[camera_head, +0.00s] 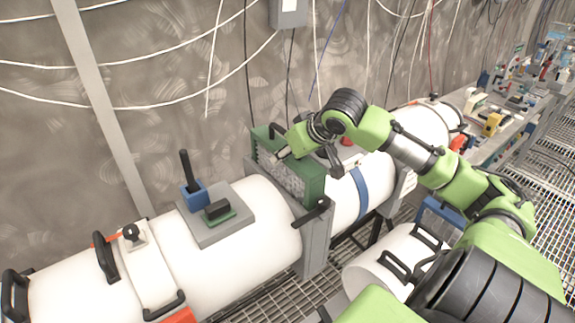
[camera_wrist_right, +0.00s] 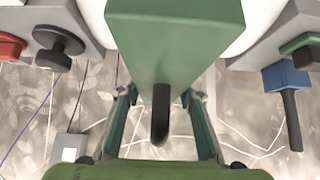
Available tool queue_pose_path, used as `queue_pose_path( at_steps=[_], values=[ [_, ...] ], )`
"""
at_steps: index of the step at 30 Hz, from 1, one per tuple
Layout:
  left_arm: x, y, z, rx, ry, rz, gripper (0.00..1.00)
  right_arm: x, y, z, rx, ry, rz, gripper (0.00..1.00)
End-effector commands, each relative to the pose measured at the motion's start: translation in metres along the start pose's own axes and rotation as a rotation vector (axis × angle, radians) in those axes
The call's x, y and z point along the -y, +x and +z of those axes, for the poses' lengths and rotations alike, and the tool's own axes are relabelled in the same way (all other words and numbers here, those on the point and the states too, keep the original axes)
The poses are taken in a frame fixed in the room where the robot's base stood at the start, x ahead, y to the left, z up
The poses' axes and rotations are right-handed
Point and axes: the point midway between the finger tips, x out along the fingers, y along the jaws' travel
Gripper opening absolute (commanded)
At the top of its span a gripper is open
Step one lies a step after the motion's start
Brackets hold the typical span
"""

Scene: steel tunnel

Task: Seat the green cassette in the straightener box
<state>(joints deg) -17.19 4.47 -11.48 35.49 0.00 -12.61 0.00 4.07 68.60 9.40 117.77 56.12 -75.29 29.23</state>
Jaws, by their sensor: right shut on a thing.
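The green cassette (camera_head: 312,187) has a pale, grid-like face and stands between the two white pipe sections, in line with the grey straightener box (camera_head: 316,243). Much of the cassette shows above the box. How deep it sits is hidden. My right gripper (camera_head: 283,153) is at the cassette's upper part and shut on it. In the right wrist view the cassette (camera_wrist_right: 175,45) fills the top middle, with its dark handle (camera_wrist_right: 160,118) between my right gripper's fingers (camera_wrist_right: 161,98). My left gripper is not in view.
A black lever (camera_head: 312,214) is on the box's near side. A blue block with an upright black handle (camera_head: 194,193) and a small green-and-black piece (camera_head: 218,210) sit on a grey plate on the left pipe (camera_head: 255,225). A blue strap (camera_head: 361,192) circles the right pipe.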

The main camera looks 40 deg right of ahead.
Motion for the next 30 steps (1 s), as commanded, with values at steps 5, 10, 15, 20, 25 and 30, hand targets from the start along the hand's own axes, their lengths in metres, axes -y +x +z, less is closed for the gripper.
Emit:
queue_pose_path(
  at_steps=[5, 10, 15, 20, 25, 30],
  values=[
    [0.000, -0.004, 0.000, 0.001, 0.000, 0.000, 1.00, 0.000, 0.009, 0.008, -0.003, 0.001, -0.001, 0.00],
    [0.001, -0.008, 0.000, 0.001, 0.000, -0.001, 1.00, 0.000, 0.025, 0.021, -0.004, 0.000, 0.000, 0.00],
    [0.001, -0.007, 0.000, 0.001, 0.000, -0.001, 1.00, -0.001, 0.026, 0.022, -0.008, -0.001, 0.001, 0.00],
    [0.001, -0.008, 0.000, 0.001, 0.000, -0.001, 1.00, 0.000, 0.028, 0.023, -0.007, -0.001, 0.001, 0.00],
    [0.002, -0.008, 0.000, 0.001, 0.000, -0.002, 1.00, 0.000, 0.031, 0.026, -0.007, -0.001, 0.000, 0.00],
    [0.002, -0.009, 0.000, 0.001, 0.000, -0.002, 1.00, 0.000, 0.035, 0.030, -0.006, 0.000, -0.001, 0.00]
  ],
)
